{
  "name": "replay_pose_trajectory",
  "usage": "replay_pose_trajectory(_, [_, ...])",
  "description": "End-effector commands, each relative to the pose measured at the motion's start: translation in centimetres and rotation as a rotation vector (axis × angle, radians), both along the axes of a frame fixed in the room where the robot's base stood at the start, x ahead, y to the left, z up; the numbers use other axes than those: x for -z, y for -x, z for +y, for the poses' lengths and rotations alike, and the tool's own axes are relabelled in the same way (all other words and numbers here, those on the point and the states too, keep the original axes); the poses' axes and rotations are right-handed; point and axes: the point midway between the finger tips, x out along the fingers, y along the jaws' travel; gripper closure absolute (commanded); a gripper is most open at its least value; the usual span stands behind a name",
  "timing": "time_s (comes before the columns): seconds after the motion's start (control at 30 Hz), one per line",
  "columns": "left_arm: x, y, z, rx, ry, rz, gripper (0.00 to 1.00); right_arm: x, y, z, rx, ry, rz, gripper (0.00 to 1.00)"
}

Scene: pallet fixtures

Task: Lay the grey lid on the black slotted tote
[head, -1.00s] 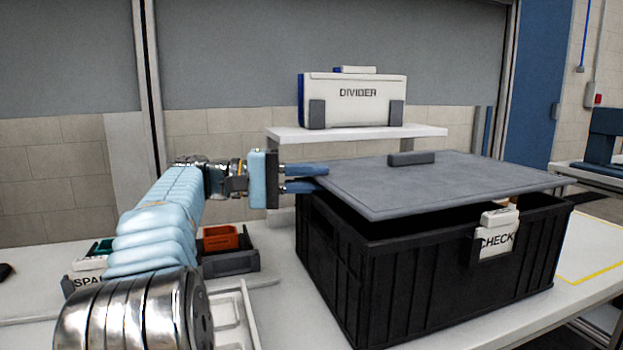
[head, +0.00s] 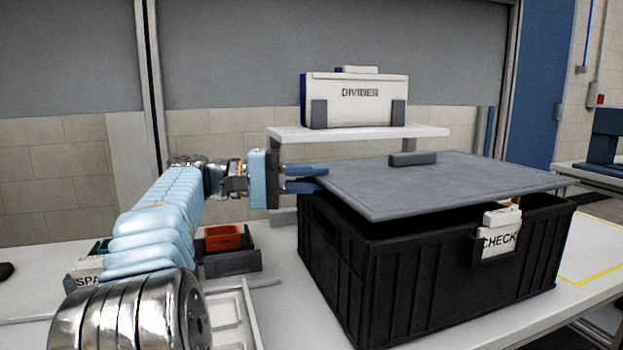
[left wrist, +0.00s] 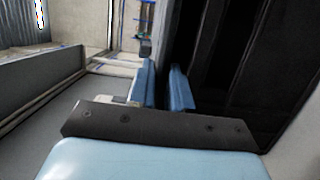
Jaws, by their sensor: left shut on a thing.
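The grey lid (head: 440,184) is a flat panel with a dark block handle (head: 412,159) on top. My left gripper (head: 306,179) is shut on its left edge, one finger above and one below. The lid is roughly level over the black slotted tote (head: 340,265), with a dark gap between them along the front. In the left wrist view the two blue fingers (left wrist: 165,90) stand close together, with the tote's dark inside (left wrist: 225,55) to their right. Much of the tote's inside is hidden under the lid. My right gripper is not in view.
A white CHECK card (head: 498,240) sits in a holder on the tote's front wall and rises near the lid. Behind, a DIVIDER box (head: 357,101) stands on a white shelf (head: 430,133). An orange bin (head: 222,238) lies left of the tote. Yellow-marked table is bare at right.

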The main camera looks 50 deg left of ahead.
Motion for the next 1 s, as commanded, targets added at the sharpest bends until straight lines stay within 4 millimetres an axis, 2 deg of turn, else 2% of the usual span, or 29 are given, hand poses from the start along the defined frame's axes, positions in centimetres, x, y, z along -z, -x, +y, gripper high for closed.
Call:
replay_pose_trajectory(0.13, [0.1,0.0,0.0,0.000,0.000,-0.002,1.00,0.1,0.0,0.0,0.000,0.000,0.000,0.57])
replay_pose_trajectory(0.17, [0.1,0.0,0.0,0.000,0.000,-0.002,0.80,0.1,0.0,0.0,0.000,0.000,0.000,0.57])
replay_pose_trajectory(0.3, [0.1,0.0,0.0,0.001,0.000,0.000,0.59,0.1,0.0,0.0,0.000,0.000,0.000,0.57])
replay_pose_trajectory(0.37, [0.2,0.0,0.0,0.001,0.000,0.001,0.52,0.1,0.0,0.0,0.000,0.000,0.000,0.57])
replay_pose_trajectory(0.83, [0.6,0.1,0.2,0.004,0.005,0.010,0.52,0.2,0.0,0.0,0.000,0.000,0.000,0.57])
replay_pose_trajectory(1.0, [0.3,1.9,1.6,0.000,0.006,0.008,0.52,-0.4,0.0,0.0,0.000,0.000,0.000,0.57])
